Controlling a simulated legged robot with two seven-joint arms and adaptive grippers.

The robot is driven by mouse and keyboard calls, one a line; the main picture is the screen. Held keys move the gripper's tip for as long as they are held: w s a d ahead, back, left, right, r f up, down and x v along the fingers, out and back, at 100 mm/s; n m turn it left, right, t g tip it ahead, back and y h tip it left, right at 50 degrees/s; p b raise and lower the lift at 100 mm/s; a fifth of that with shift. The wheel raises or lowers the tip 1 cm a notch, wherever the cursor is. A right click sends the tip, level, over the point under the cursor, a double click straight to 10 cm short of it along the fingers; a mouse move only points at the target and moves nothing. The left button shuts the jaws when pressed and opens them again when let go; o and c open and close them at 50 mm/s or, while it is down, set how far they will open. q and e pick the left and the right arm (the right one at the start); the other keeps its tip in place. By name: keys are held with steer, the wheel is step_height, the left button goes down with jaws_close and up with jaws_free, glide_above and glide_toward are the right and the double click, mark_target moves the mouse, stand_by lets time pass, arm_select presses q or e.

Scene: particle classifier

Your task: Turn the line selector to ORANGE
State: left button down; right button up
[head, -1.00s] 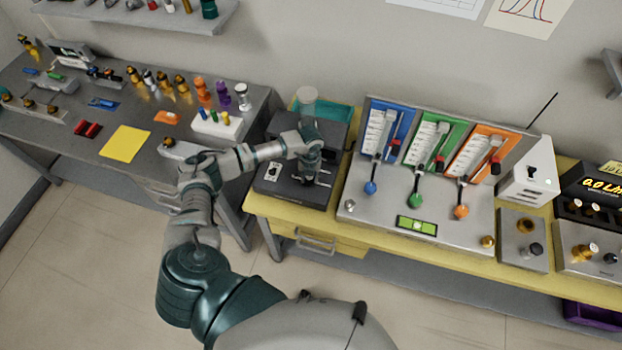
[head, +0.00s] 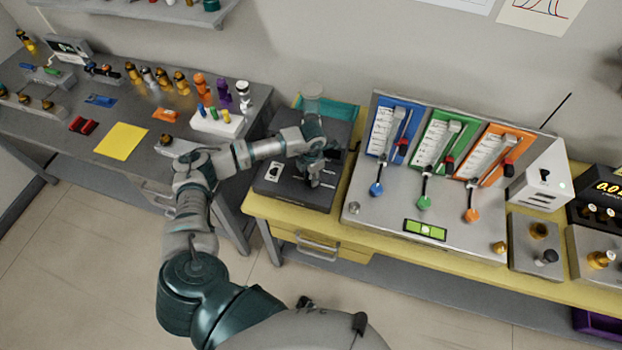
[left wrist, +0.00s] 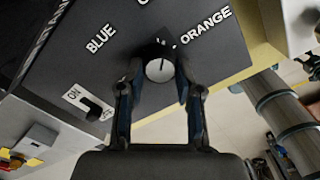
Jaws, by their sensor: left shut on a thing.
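The line selector is a dark knob (left wrist: 159,69) with a white pointer line, on the front of a black box (head: 285,195). The box's face in the left wrist view shows BLUE (left wrist: 101,39) at left, a partly cut-off label at top, and ORANGE (left wrist: 206,27) at right. The pointer line looks roughly upward, between BLUE and ORANGE; its exact mark is hard to tell. My left gripper (left wrist: 157,78) is shut on the knob, one finger on each side. In the head view the left gripper (head: 313,172) hides the knob. My right gripper is out of view.
An ON-marked switch (left wrist: 90,103) sits on the box below BLUE. Right of the box stands a panel (head: 385,215) with blue, green and orange levers on the yellow bench (head: 275,212). A grey bench (head: 60,120) with bottles is at left.

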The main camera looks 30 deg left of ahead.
arm_select(q)
steer(key=m, duration=0.1)
steer(key=m+b, duration=0.1)
steer(key=shift+w+m, duration=0.3)
steer(key=shift+m, duration=0.1)
steer(key=m+b, duration=0.2)
steer(key=m, duration=0.1)
steer(key=shift+m, duration=0.4)
steer(key=shift+d+m+b, duration=0.15)
steer(key=shift+m+b, duration=0.35)
steer(key=shift+m, duration=0.3)
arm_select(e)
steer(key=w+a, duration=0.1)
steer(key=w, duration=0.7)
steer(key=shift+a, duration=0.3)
arm_select(q)
steer(key=shift+s, duration=0.1)
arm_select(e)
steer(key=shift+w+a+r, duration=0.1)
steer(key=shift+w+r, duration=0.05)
